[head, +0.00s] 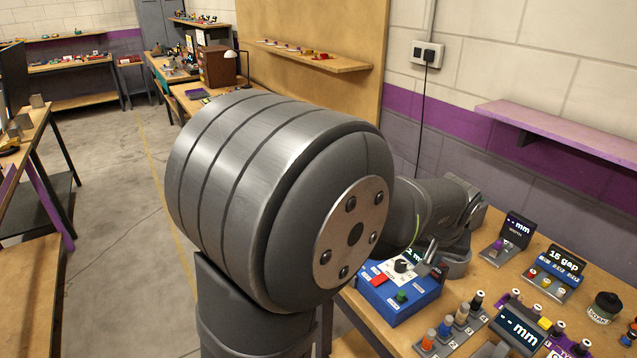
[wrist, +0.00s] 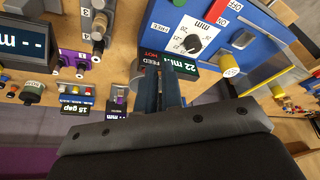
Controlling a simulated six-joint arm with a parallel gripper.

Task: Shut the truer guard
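A blue control box (head: 400,298) with a red button, a green button, a dial and a small screen stands on the bench in the head view. In the wrist view, a blue panel (wrist: 240,38) carries a white dial plate (wrist: 192,40). A screen (wrist: 172,67) reading 22 mm lies beside it. My arm hides much in the head view.
Small displays, including a 15 gap stand (head: 553,270), and racks of coloured pegs (head: 450,325) crowd the bench to the right of the box. A purple shelf (head: 560,130) is on the wall above. Open floor (head: 110,170) lies to the left.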

